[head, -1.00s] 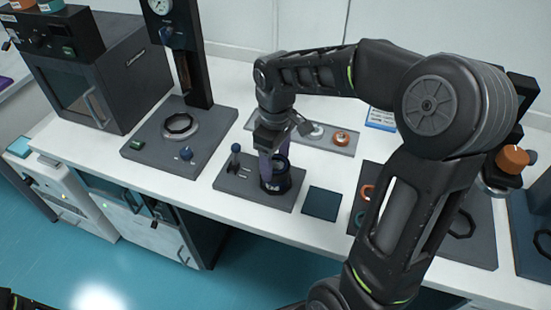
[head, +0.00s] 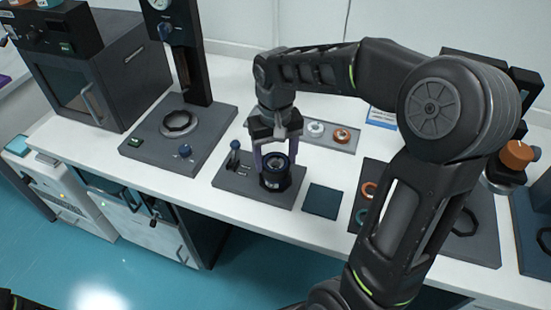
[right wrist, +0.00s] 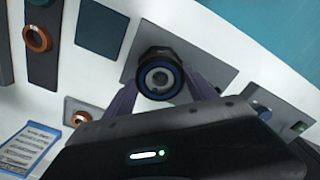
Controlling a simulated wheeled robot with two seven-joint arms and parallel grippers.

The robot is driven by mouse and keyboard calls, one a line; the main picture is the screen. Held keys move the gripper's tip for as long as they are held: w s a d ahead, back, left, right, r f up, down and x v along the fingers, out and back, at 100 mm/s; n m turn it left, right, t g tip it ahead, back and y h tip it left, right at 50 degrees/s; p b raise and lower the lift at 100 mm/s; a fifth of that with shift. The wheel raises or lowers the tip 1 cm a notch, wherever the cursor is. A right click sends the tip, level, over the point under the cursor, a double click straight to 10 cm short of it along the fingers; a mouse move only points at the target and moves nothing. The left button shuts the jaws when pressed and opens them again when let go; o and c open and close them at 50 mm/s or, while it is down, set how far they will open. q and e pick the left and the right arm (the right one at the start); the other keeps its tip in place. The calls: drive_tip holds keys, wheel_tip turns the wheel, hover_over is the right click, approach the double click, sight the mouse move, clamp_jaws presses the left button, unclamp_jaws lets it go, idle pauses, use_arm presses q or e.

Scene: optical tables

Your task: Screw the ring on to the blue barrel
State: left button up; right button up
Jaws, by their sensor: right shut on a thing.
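The blue barrel (head: 272,182) stands upright in a dark holder on a grey base plate (head: 228,181). In the right wrist view its round end (right wrist: 160,78) shows face on, with a dark blue rim and a pale lens-like centre. My right gripper (head: 275,163) points down over the barrel, its two purple fingers on opposite sides of the top. It is shut on the dark ring at the barrel's top; ring and barrel are hard to tell apart. How far the ring is threaded cannot be seen. My left gripper is not in view.
A small blue-knobbed lever (head: 235,146) stands left of the barrel on the same plate. A dark square pad (head: 322,201) lies to the right. A grey tray (head: 347,150) with small round parts is behind. A press stand (head: 150,148) is at the left.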

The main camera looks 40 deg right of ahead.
drive_tip(key=m, duration=0.5)
drive_tip(key=shift+m+b, duration=0.3)
drive_tip(key=m, duration=0.3)
drive_tip(key=o, duration=1.4)
drive_tip(key=shift+c, duration=0.8)
